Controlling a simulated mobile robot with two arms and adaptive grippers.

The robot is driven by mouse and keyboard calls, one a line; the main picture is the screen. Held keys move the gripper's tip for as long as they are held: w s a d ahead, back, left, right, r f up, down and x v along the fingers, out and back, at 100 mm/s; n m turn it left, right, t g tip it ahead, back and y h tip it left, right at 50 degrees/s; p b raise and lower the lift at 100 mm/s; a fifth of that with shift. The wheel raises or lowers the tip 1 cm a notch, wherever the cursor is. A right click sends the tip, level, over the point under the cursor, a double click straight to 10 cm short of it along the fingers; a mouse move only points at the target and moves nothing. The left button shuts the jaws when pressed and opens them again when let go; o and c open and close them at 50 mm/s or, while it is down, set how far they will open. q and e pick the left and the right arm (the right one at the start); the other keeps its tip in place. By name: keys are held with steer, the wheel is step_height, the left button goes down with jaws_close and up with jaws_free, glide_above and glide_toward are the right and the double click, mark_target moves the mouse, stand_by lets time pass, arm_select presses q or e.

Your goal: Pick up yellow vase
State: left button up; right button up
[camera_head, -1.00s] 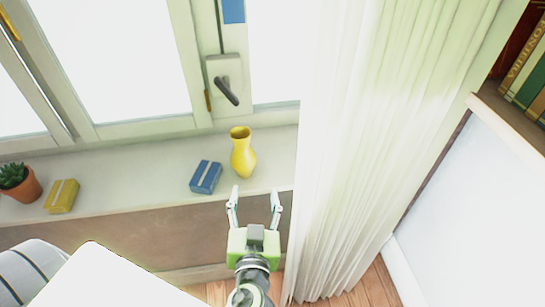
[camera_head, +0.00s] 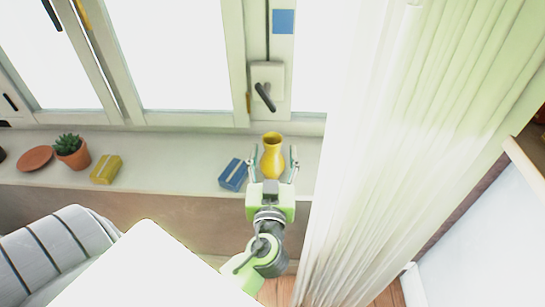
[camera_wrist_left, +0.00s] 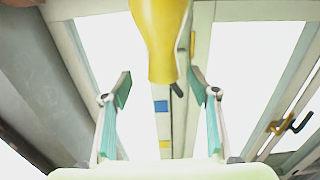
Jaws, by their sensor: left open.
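The yellow vase (camera_head: 272,152) stands upright on the windowsill (camera_head: 205,147) in the head view. My left gripper (camera_head: 273,160) is open, with one finger on each side of the vase's lower body. In the left wrist view the vase (camera_wrist_left: 161,40) shows upside down at the top middle. There it lies between the open fingers of my left gripper (camera_wrist_left: 164,85), with gaps to both. I cannot tell the exact depth of the vase between the fingers. My right gripper is not in view.
A blue box (camera_head: 233,175) lies just left of the gripper. A yellow box (camera_head: 106,169), a potted plant (camera_head: 72,151) and a terracotta saucer (camera_head: 35,159) are farther left on the sill. A white curtain (camera_head: 400,150) hangs close on the right.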

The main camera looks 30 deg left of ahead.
mark_target(272, 151)
arm_select(q)
steer(key=p+x, duration=0.1)
steer(key=x, duration=0.3)
steer(key=shift+s+a+f+p, duration=0.15)
steer(key=shift+a+p, duration=0.1)
steer(key=shift+p, duration=0.15)
steer(key=shift+w+a+f, duration=0.15)
steer(key=shift+w+a, duration=0.05)
steer(key=shift+w, duration=0.2)
steer(key=shift+s+d, duration=0.1)
jaws_close()
